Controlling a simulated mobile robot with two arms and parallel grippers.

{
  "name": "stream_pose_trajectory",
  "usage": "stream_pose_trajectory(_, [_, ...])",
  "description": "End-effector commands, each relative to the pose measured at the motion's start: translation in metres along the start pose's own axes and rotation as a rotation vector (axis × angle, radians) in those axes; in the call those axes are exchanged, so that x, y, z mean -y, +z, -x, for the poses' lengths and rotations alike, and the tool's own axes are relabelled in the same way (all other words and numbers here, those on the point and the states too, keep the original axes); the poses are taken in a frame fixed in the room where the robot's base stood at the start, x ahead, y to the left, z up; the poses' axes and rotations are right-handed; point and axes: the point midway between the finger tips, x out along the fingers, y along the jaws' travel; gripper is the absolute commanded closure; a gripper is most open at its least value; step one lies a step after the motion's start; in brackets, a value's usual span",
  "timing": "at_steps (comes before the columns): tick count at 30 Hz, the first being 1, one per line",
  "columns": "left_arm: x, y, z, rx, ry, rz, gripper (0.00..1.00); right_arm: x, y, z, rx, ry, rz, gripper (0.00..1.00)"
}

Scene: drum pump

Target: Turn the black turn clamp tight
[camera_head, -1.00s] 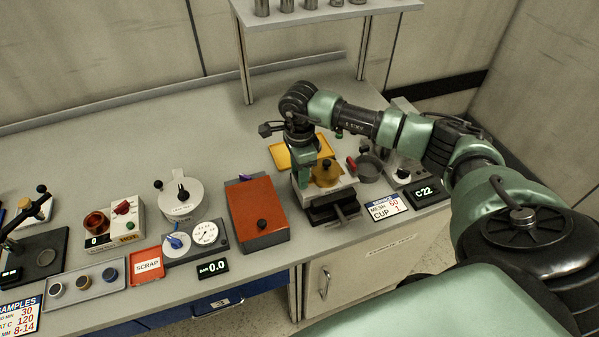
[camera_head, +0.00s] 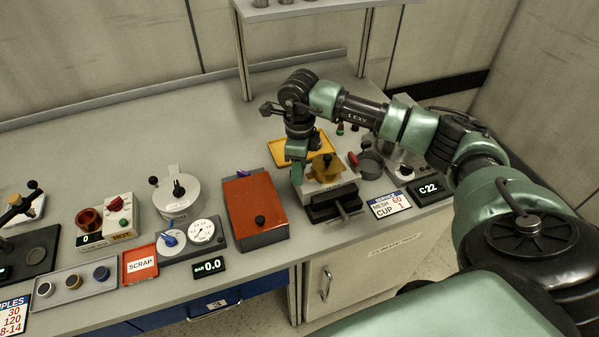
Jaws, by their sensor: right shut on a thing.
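My right gripper (camera_head: 298,176) points down at the left end of a small pale block device (camera_head: 322,187) with a black base. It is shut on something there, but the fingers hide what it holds. A dark bar (camera_head: 341,209) sticks out at the device's front. I cannot tell for sure which part is the black turn clamp. My left gripper is not in view.
A yellow tray (camera_head: 289,150) lies behind the gripper. A red-topped box (camera_head: 255,202) stands to the left. A dark cup (camera_head: 370,164) with a red handle and a C22 display (camera_head: 429,189) are at the right. A white pot (camera_head: 176,196) stands further left.

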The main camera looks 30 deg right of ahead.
Motion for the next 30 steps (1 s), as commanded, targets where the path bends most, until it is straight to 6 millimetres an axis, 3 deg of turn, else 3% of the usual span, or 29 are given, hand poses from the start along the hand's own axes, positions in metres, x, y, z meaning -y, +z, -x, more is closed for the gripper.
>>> stream_pose_trajectory(12, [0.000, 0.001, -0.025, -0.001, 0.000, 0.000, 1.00, 0.001, 0.001, -0.001, 0.003, -0.001, -0.397, 1.00])
stream_pose_trajectory(30, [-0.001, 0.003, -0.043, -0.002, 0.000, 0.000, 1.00, 0.001, 0.001, 0.000, 0.003, -0.001, -0.899, 1.00])
